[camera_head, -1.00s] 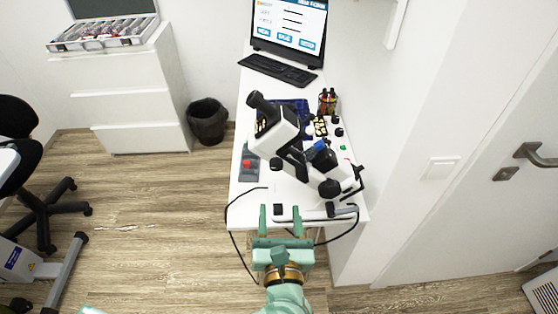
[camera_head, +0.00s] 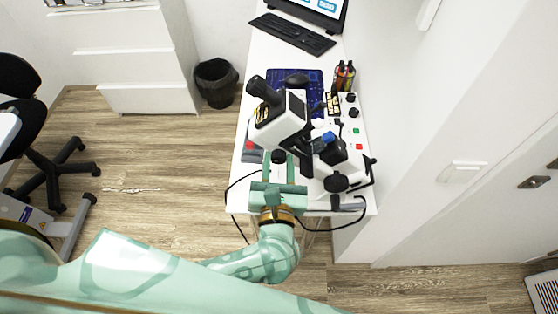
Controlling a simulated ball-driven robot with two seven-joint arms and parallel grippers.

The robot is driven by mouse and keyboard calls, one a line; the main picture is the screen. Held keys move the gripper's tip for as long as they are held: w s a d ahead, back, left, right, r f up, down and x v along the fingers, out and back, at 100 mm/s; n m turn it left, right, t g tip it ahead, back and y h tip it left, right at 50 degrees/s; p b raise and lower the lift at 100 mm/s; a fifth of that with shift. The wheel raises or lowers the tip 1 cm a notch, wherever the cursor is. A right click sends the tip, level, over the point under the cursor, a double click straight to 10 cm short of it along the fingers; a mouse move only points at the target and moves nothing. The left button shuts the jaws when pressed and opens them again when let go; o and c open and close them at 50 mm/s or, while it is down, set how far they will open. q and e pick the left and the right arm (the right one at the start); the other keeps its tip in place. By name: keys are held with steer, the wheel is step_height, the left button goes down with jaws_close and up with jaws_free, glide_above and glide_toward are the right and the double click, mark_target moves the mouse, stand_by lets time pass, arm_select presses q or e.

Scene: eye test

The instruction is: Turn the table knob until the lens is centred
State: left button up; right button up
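A white and black microscope-like instrument (camera_head: 283,121) stands tilted in view on the narrow white table (camera_head: 244,190). A dark knob (camera_head: 278,157) shows low on its near left side; I cannot tell for certain that it is the table knob. My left gripper (camera_head: 279,158) is at the instrument's near side, its two green fingers apart, with the dark knob showing between the fingertips. I cannot tell whether they touch it. The lens is too small or hidden to make out. My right gripper is not in view.
A white control box (camera_head: 346,122) with dark knobs and coloured buttons stands right of the instrument. Behind are a blue mat (camera_head: 290,84), a pen holder (camera_head: 343,76), a keyboard (camera_head: 292,34) and a monitor (camera_head: 318,8). A black cable loops at the table's front edge.

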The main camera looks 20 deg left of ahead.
arm_select(q)
steer(key=c, duration=0.4)
steer(key=shift+r+m+p, duration=0.15)
steer(key=shift+m+p, duration=0.45)
steer(key=shift+m, duration=0.2)
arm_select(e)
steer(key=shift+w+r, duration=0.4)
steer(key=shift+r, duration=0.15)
arm_select(q)
steer(key=o, duration=0.9)
steer(key=shift+o, duration=0.2)
